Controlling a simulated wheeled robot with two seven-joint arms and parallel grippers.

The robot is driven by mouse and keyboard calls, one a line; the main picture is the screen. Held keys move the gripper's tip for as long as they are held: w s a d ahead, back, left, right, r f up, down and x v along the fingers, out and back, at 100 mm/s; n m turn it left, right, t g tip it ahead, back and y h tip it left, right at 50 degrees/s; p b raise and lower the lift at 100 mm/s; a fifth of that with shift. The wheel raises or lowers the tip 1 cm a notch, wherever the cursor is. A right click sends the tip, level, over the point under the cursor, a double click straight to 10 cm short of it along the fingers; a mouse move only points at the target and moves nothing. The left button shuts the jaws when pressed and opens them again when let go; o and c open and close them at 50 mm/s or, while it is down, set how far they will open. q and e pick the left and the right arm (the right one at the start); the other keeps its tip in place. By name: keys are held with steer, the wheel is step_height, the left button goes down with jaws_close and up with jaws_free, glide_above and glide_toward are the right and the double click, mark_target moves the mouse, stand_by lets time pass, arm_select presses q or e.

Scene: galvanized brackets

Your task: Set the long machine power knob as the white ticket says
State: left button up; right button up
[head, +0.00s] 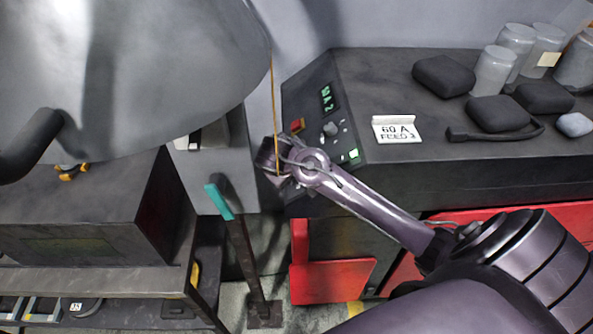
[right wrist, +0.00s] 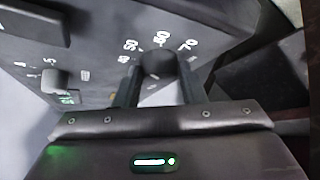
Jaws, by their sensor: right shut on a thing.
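The white ticket (head: 396,129) stands on the dark machine top and reads 60 A, FEED 3. The machine's slanted front panel (head: 312,88) carries a green display (head: 328,98) that seems to read 60 A 2. In the right wrist view my right gripper (right wrist: 157,88) is shut on a round dark knob (right wrist: 158,64), one finger on each side. White numbers 50, 60 and 70 arc beyond this knob; its pointer is hard to make out. A second knob (right wrist: 57,80) with a smaller scale sits to its left. In the head view my right gripper (head: 277,160) hides the held knob. My left gripper is not seen.
A red switch (head: 298,125) and a green-lit button (head: 354,154) flank the panel's visible knob (head: 331,129). Black cases and jars (head: 494,70) crowd the machine top. A teal-topped post (head: 219,202) stands below.

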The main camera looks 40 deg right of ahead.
stand_by(0.3)
steer(key=o, duration=1)
